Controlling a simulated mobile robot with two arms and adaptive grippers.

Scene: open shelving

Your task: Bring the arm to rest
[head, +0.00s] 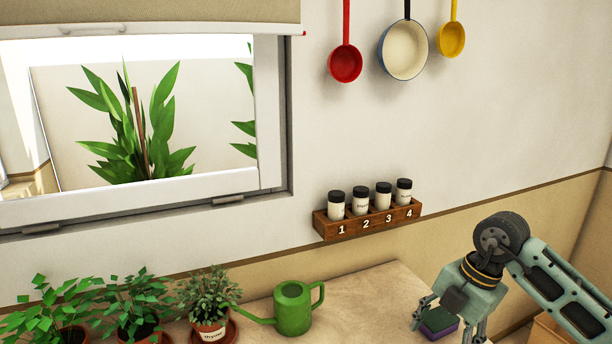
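My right arm comes in from the lower right, and its gripper (449,326) points down over the right part of the counter. Its two fingers are spread apart. A green and purple sponge (438,321) shows between and behind the fingers. It seems to lie on the counter, and I see no finger closed on it. The tip of the right finger is near the bottom edge of the picture. My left arm and gripper are not in view.
A wooden rack (330,230) with several black-capped jars is on the wall. A green watering can (293,308) and potted plants (208,300) stand on the counter (375,290) at left. Pans (403,50) hang above. The counter between can and gripper is clear.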

